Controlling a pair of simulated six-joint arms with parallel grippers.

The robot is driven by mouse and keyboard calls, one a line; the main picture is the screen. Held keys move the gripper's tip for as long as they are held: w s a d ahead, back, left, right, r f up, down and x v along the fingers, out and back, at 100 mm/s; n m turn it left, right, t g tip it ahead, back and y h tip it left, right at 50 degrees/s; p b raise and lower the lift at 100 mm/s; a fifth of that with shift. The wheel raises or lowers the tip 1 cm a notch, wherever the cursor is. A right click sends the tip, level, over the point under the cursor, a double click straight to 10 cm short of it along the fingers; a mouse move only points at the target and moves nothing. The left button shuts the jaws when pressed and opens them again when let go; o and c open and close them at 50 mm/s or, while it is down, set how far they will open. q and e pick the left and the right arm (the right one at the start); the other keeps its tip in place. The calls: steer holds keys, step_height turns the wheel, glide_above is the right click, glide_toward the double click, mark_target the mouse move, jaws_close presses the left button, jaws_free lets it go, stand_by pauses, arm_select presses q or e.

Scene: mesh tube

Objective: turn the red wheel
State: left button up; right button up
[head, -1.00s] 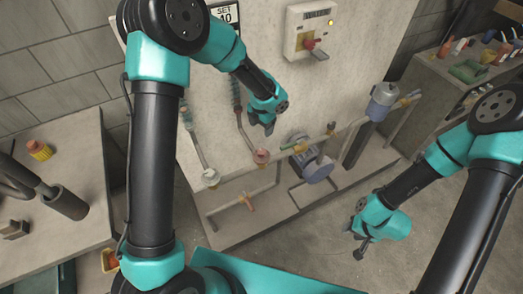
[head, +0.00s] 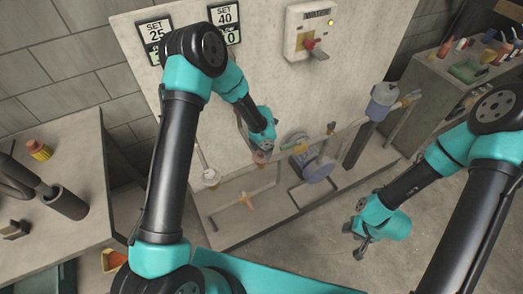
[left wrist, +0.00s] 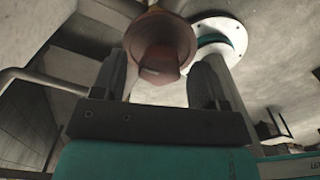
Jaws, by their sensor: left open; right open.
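The red wheel (head: 260,157) sits on a pipe low in front of the panel in the head view, partly hidden by my left gripper. In the left wrist view it shows as a dull red disc (left wrist: 158,46) between and beyond the two fingers. My left gripper (left wrist: 160,82) is open, with one finger towards each side of the wheel. In the head view this gripper (head: 262,150) is right at the wheel; I cannot tell whether it touches. My right gripper (head: 358,240) is open and empty, low at the right, away from the pipes.
The panel bears two signs, SET 25 (head: 156,32) and SET 40 (head: 226,14), and a switch box (head: 311,32) with a red knob.

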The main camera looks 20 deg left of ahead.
arm_select(q)
steer(key=shift+c, duration=0.4)
steer(key=c, duration=0.9)
steer(key=shift+o, duration=0.2)
